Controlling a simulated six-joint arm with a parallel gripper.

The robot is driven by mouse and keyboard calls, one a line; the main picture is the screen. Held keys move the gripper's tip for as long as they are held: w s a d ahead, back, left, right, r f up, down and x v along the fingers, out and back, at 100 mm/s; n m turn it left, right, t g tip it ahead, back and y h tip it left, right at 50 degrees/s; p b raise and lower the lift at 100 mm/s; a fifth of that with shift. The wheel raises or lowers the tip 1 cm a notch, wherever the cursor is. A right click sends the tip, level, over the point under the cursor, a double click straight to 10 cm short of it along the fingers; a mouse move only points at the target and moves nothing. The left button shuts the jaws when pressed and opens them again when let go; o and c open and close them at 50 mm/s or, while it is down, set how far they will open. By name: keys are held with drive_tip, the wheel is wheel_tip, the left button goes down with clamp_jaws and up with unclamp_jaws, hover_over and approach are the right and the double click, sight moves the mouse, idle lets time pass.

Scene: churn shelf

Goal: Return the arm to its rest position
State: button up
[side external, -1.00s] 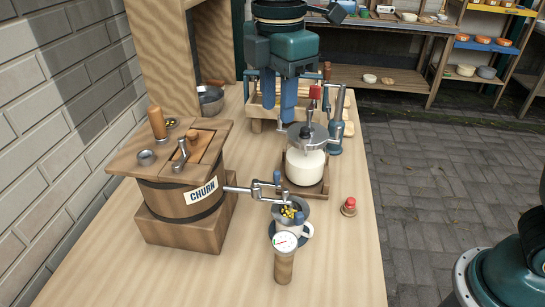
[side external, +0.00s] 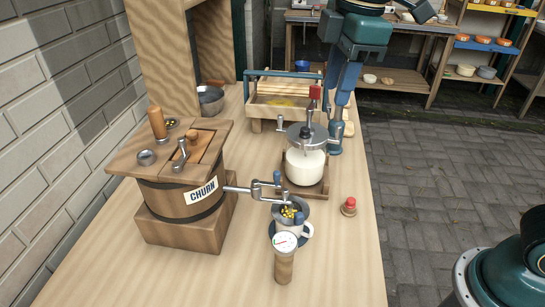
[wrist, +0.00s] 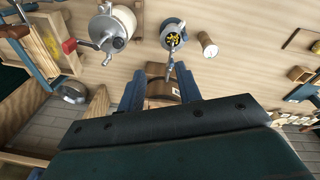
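My gripper (side external: 337,82) is raised near the far right side of the bench, behind the glass jar (side external: 305,165) in the side view. Its two blue fingers also show in the wrist view (wrist: 162,92). They stand apart with nothing held between them; the churn (wrist: 160,86) shows in the gap, farther away. The wooden churn (side external: 185,200) stands at the left of the bench. A cup with yellow bits (side external: 290,215) stands under the metal crank arm.
A dial thermometer (side external: 285,258) stands at the front of the bench. A small red-topped piece (side external: 349,207) is right of the jar. A wooden crate (side external: 285,98) sits behind. Shelves (side external: 480,45) stand at the back right. The paved floor (side external: 440,170) is clear.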

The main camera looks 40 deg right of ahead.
drive_tip(key=s+d+f+m+t, duration=0.2)
drive_tip(key=s+d+f+m, duration=0.1)
drive_tip(key=s+d+m, duration=0.3)
drive_tip(key=s+d+f+m+t, duration=0.2)
drive_tip(key=s+d+m, duration=0.4)
drive_tip(key=s, duration=0.4)
drive_tip(key=shift+s+d+f+m+h, duration=0.3)
drive_tip(key=shift+d+f+m, duration=0.1)
drive_tip(key=shift+d+f, duration=0.4)
drive_tip(key=shift+r, duration=0.1)
idle(0.8)
drive_tip(key=w+a+r+n+g, duration=0.1)
drive_tip(key=w+a+r+n, duration=0.25)
drive_tip(key=w, duration=0.25)
drive_tip(key=w+a+r+n+g, duration=0.2)
drive_tip(key=w+a+r+n, duration=0.1)
drive_tip(key=w+a+n, duration=0.15)
drive_tip(key=w+a+f+n+g, duration=0.2)
drive_tip(key=w+a+n, duration=0.7)
drive_tip(key=a, duration=0.5)
drive_tip(key=shift+w+f+n, duration=0.25)
drive_tip(key=shift+w+n, duration=0.05)
drive_tip(key=shift+w, duration=0.35)
